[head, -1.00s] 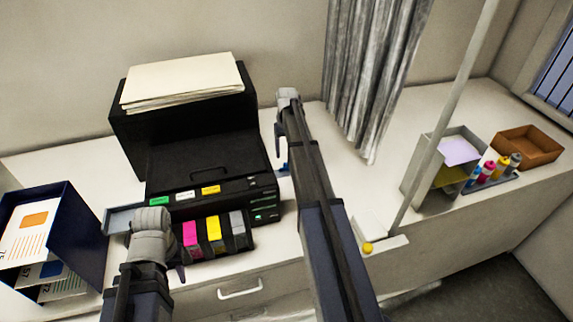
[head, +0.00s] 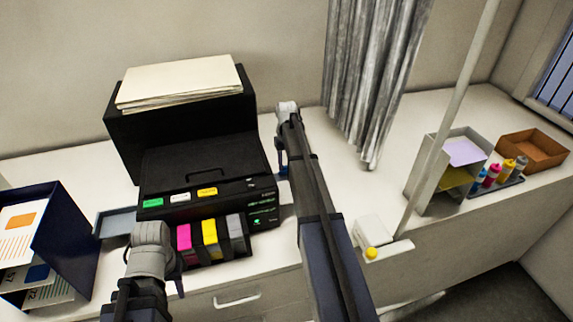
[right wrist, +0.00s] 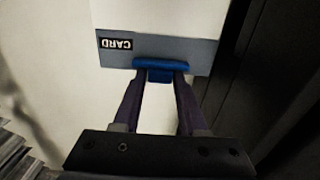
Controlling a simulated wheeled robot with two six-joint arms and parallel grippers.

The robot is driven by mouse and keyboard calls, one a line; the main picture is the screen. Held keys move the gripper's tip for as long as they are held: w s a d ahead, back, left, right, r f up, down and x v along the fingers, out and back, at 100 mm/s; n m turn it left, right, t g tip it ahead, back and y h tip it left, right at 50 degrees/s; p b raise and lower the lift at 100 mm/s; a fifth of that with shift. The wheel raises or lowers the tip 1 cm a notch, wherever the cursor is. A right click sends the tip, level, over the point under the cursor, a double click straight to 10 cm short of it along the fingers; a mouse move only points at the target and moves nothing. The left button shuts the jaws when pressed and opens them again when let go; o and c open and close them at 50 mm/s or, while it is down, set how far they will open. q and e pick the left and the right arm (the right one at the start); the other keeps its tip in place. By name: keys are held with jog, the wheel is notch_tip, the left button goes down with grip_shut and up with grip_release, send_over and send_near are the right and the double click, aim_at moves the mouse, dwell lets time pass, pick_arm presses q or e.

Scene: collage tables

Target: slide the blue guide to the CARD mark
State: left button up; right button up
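The blue guide (right wrist: 161,66) sits on a grey strip (right wrist: 205,48) in the right wrist view. The black CARD mark (right wrist: 116,43) is on the same strip, a short way left of the guide and apart from it. My right gripper (right wrist: 160,77) has its two fingers closed on the guide's small tab, one on each side. In the head view my right arm reaches to the right side of the black printer (head: 205,165), and its fingers are mostly hidden. My left gripper (head: 176,270) hangs in front of the printer, left of the ink cartridges; its finger opening is not clear.
Paper (head: 180,82) lies on top of the printer. A dark blue holder (head: 75,240) stands at left. A grey curtain (head: 375,80) and pole (head: 445,110) are right of my right arm. A grey organiser (head: 425,175), small bottles (head: 492,175) and a brown tray (head: 535,148) stand further right.

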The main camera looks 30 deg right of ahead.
grip_shut()
dwell(1.0)
